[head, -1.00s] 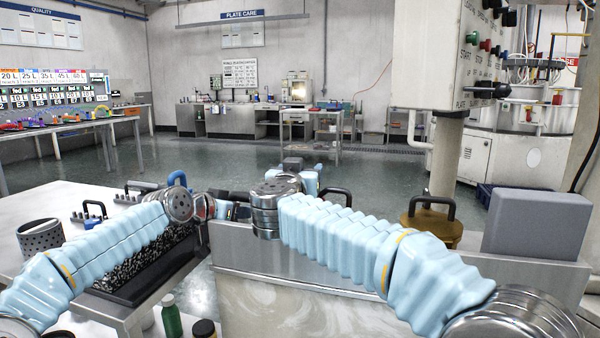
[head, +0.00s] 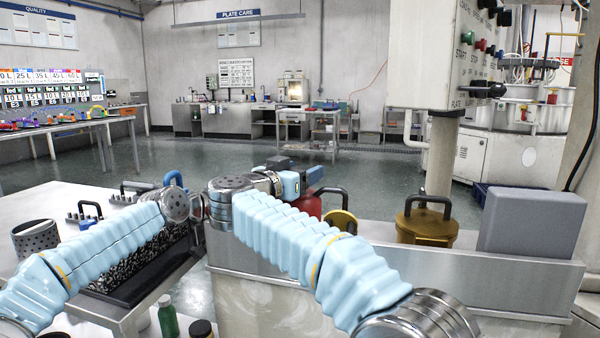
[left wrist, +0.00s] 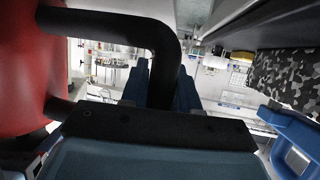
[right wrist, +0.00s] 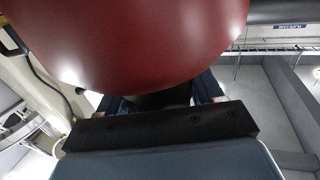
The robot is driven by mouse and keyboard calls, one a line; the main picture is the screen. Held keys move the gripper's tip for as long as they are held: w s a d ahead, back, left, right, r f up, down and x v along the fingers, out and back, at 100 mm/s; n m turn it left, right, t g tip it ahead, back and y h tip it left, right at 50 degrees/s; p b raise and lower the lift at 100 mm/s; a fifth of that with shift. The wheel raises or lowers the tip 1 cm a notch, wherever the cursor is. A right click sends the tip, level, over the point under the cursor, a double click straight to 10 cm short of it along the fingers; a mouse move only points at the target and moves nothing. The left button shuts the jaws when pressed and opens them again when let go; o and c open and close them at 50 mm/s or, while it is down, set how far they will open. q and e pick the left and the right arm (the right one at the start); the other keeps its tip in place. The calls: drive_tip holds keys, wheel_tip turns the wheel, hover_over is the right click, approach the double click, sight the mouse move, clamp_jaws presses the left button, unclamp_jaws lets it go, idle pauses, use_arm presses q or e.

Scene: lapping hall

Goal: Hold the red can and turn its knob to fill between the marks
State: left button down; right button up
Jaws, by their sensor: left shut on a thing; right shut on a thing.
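The red can (left wrist: 28,60) fills the left side of the left wrist view. Its black handle (left wrist: 165,40) runs between the fingers of my left gripper (left wrist: 162,88), which is shut on it. In the right wrist view a large, rounded red surface of the can (right wrist: 130,45) hangs close over my right gripper (right wrist: 157,101). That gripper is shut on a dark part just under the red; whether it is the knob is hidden. My left fingers are hidden there. No fill marks are readable.
A brown can (head: 428,226) with a black handle and a grey block (head: 532,222) stand to the right. A yellow round part (head: 341,222) shows left of them. A speckled black block (head: 140,262) lies under my left arm. The control box (head: 445,60) hangs above right.

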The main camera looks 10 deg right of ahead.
drive_tip(key=o, duration=1)
drive_tip(key=shift+s+a, duration=0.1)
drive_tip(key=v, duration=1.1)
drive_tip(key=shift+s+a, duration=0.25)
drive_tip(key=shift+s, duration=0.1)
